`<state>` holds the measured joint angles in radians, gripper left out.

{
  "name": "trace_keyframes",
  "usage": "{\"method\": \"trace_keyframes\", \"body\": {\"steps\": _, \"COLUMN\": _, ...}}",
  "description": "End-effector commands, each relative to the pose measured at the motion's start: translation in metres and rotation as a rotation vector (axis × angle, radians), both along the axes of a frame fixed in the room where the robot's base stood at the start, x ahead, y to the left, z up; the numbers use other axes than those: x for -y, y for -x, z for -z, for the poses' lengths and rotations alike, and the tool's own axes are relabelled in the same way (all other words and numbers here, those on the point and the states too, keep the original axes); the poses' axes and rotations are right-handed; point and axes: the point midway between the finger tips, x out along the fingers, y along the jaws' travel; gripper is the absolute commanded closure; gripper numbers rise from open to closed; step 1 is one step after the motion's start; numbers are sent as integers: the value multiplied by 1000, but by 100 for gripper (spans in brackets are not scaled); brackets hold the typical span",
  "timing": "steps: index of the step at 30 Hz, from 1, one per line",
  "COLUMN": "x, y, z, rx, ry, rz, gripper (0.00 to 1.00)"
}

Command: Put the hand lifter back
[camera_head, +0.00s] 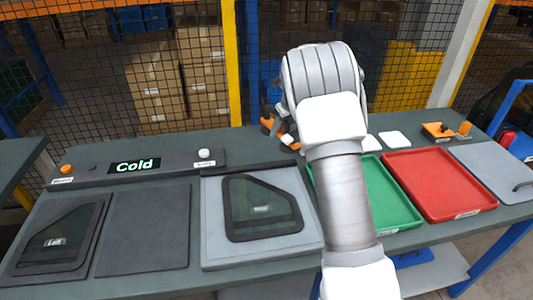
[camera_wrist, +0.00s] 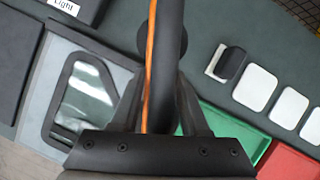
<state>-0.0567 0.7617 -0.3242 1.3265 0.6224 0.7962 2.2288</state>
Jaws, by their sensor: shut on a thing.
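The hand lifter (camera_wrist: 166,60) appears to be the dark bar with an orange stripe in the wrist view. It runs up the middle between the fingers of my gripper (camera_wrist: 161,95), which is shut on it. A dark round part shows beside the bar. In the head view, my arm hides the gripper and most of the lifter. Orange and dark parts (camera_head: 270,125) stick out left of the arm, probably the lifter's. The bench (camera_head: 130,188) lies below. I cannot tell whether the lifter touches it.
Window panels lie on the bench, one on a grey board (camera_head: 217,245). Right of the arm are a green tray (camera_head: 393,205) and a red tray (camera_head: 440,180). White pads (camera_wrist: 255,88) lie behind them; one has a dark block (camera_wrist: 232,63). An orange fixture (camera_head: 437,130) stands back right. Mesh fencing is behind.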

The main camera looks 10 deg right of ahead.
Motion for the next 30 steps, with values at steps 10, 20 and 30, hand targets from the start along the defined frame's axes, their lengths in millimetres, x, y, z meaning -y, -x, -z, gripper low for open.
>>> {"method": "trace_keyframes", "body": {"steps": 10, "x": -19, "y": -42, "z": 27, "rx": 2, "ry": 1, "rz": -4, "gripper": 100}}
{"method": "trace_keyframes", "body": {"steps": 20, "x": -34, "y": -81, "z": 52, "rx": 3, "ry": 2, "rz": -3, "gripper": 100}}
{"method": "trace_keyframes", "body": {"steps": 30, "x": -44, "y": -105, "z": 66, "rx": 3, "ry": 0, "rz": -1, "gripper": 100}}
